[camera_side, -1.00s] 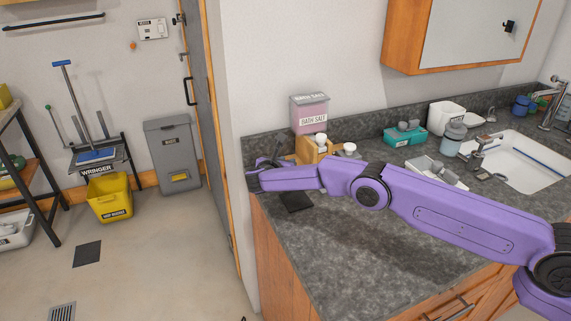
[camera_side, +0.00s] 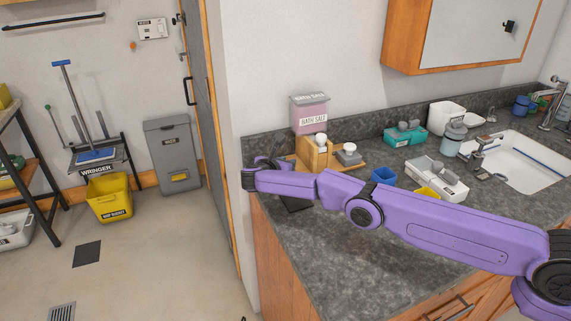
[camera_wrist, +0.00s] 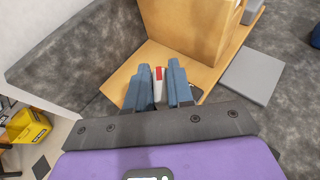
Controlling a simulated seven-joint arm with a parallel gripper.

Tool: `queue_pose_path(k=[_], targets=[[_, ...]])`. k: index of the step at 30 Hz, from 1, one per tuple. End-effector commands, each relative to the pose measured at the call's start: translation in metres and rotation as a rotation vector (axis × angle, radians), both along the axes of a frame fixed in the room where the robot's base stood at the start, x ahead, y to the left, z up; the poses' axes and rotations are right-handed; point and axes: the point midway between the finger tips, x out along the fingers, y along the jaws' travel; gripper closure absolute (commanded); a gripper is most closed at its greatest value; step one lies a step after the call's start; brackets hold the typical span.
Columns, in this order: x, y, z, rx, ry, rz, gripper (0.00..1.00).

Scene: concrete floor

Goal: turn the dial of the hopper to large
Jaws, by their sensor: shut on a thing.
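The hopper has a pink bin labelled BATH SALT (camera_side: 310,118) above a wooden body (camera_side: 313,153) at the back left of the counter. The wooden body also shows at the top of the wrist view (camera_wrist: 195,25). My gripper (camera_side: 272,163) is at the left end of the counter, beside the hopper. In the wrist view its blue-grey fingers (camera_wrist: 157,84) are shut on a small pale piece with a red mark, apparently the dial (camera_wrist: 158,76). The fingers cover most of it, and I cannot read any size marking.
A grey plate (camera_wrist: 248,76) lies beside the wooden base. On the counter are a blue cup (camera_side: 383,176), a white tray (camera_side: 445,186), a teal box (camera_side: 402,136) and a sink (camera_side: 520,160). The front of the counter is clear.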

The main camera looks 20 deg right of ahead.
Motion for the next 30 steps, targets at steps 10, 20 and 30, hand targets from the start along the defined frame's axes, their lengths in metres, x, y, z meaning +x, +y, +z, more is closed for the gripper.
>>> queue_pose_path(k=[10, 20, 30], targets=[[0.0, 0.001, 0.002, -0.001, -0.002, 0.0, 0.57], [-0.01, 0.012, 0.007, -0.001, 0.001, 0.001, 0.57], [-0.045, 0.05, 0.029, 0.001, -0.002, 0.002, 0.57]])
